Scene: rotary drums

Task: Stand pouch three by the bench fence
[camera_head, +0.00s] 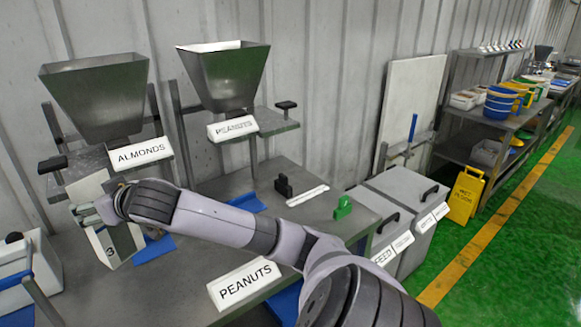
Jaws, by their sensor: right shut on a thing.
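Pouch three (122,243), pale with a "3" on its front, is at the left of the head view, slightly tilted. My right gripper (88,211) is shut on its upper part, with the arm reaching across from the lower right. I cannot tell whether the pouch's base touches the grey bench (185,280). No part is clearly recognisable as the bench fence. My left gripper is not in view.
An ALMONDS hopper (98,95) and a PEANUTS hopper (226,75) stand at the back. A black clip (284,187), a green clip (342,207) and a PEANUTS sign (245,284) are on the bench. A white box (28,275) is at the left. Lidded bins (405,190) stand right.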

